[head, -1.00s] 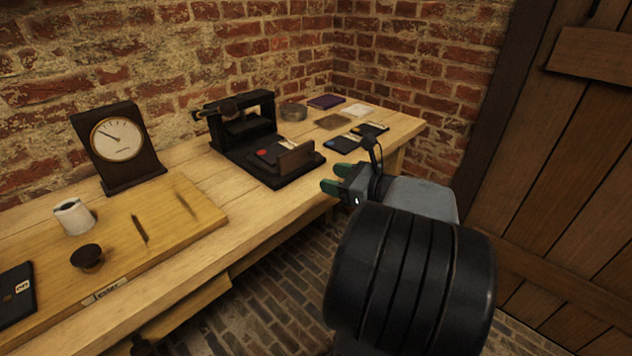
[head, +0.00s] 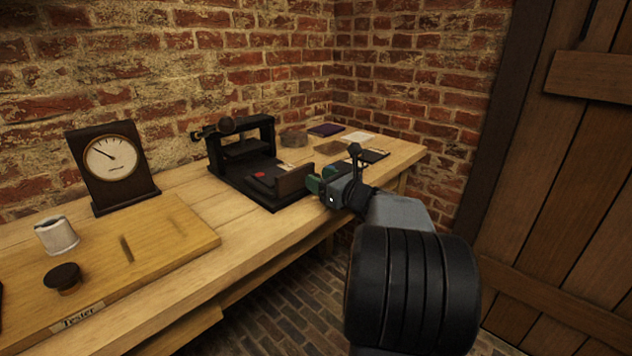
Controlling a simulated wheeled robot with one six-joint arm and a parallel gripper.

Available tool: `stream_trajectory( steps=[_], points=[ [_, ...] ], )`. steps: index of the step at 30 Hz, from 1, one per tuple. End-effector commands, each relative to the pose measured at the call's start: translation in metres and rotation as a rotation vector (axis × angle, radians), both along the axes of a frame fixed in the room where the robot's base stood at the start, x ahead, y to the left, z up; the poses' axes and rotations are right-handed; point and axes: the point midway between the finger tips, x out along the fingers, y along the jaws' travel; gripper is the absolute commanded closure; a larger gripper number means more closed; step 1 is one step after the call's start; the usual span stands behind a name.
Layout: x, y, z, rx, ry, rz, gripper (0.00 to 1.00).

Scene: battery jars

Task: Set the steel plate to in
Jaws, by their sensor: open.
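A black bench device (head: 236,189) stands on the workbench, with an upright frame (head: 268,133) at its back and a low flat base. A dark upright plate (head: 294,180) stands at the right front of that base; it may be the steel plate, though its metal is not clear at this size. A flat dark piece with a red mark (head: 260,175) lies behind it on the base. My gripper (head: 321,179) has green-padded fingers, apart and empty. It is just right of the upright plate, close to it; whether they touch I cannot tell.
A dial gauge (head: 112,160), a white cup (head: 57,235), a dark knob (head: 63,278) and a board labelled Tester (head: 165,240) are at left. Brick walls close off behind.

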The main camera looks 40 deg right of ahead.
Motion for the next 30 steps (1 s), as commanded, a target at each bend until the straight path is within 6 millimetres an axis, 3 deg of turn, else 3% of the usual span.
stream_trajectory(
  steps=[6,17,30],
  points=[
    [0.015,0.003,0.000,0.000,0.000,0.001,0.48],
    [0.017,0.003,0.000,0.000,0.000,0.000,0.49],
    [0.016,0.003,0.000,0.000,0.000,0.000,0.91]
  ],
)
